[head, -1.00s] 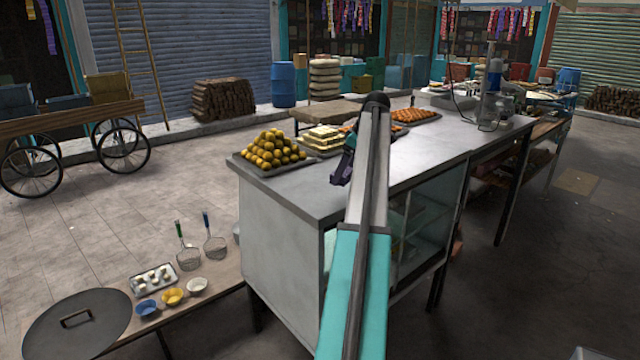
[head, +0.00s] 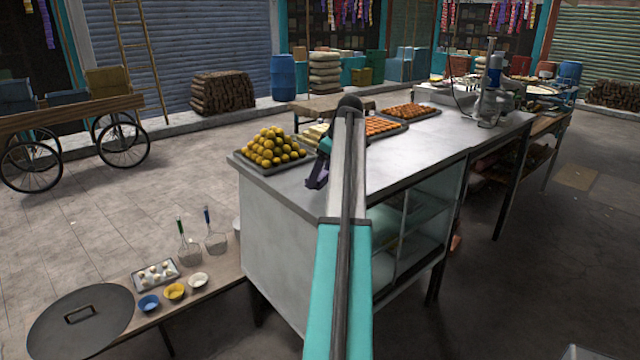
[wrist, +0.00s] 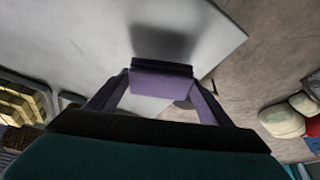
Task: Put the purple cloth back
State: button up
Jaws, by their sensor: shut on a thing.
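The purple cloth (wrist: 160,82) is a small folded band between the fingertips of my gripper (wrist: 162,68) in the wrist view. My gripper is shut on it. In the head view my gripper (head: 318,172) points down over the near left part of the grey metal counter (head: 420,160), close to its front edge. In the wrist view the pale counter top (wrist: 60,45) lies beyond the cloth, with a dark shadow near it and a counter corner to the right. Whether the cloth touches the counter I cannot tell.
A tray of round yellow sweets (head: 272,150) stands left of my gripper. A tray of pale sweets (head: 312,135), partly hidden by my arm, and orange sweets (head: 412,111) stand behind. A low table (head: 215,285) stands at lower left.

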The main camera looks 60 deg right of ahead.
jog(key=shift+w+a, duration=0.3)
jog(key=shift+a, duration=0.05)
jog(key=shift+f+p, duration=0.9)
jog(key=shift+f, duration=0.9)
jog(key=shift+f, duration=0.15)
jog(key=o, duration=1)
jog(key=b+v, duration=0.3)
jog(key=v, duration=0.9)
jog(key=shift+r, duration=0.25)
jog(key=shift+w, duration=0.15)
jog(key=shift+f, duration=0.1)
